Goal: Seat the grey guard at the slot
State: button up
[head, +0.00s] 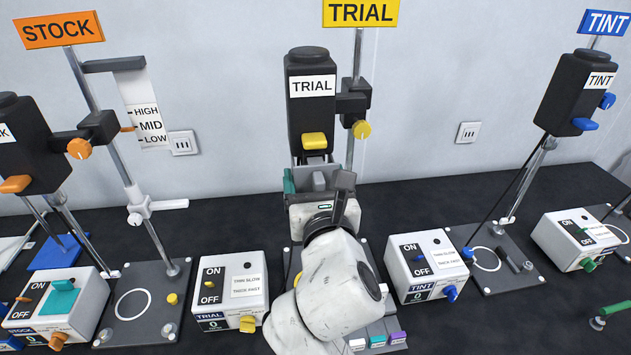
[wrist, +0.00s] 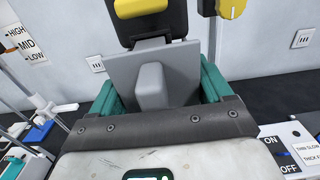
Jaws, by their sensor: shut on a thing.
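The grey guard (wrist: 128,74) is a flat plate with a raised grey block on its near face. My gripper (wrist: 155,85) has a teal finger at each side of it and is shut on it. In the head view the guard (head: 319,179) shows small and partly covered by my gripper (head: 312,185). It is held below the black TRIAL bottle unit (head: 311,112) with its yellow lever (head: 314,141), in front of the wall. In the wrist view the guard's upper edge lies just under that unit. The slot cannot be made out; my gripper and arm hide the TRIAL station below.
The STOCK unit (head: 24,143) hangs at left and the TINT unit (head: 580,93) at right. White switch boxes (head: 230,290) and (head: 427,264) stand either side of my arm. The TRIAL post (head: 354,90) with its yellow knob (head: 361,129) rises close at the right.

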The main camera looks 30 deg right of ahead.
jog(key=shift+w+d, duration=0.25)
jog(key=shift+w, duration=0.45)
jog(key=o, duration=1.1)
jog(key=b+v, duration=0.2)
jog(key=v, duration=0.8)
jog(key=shift+s+a, duration=0.15)
jog(key=shift+s, duration=0.25)
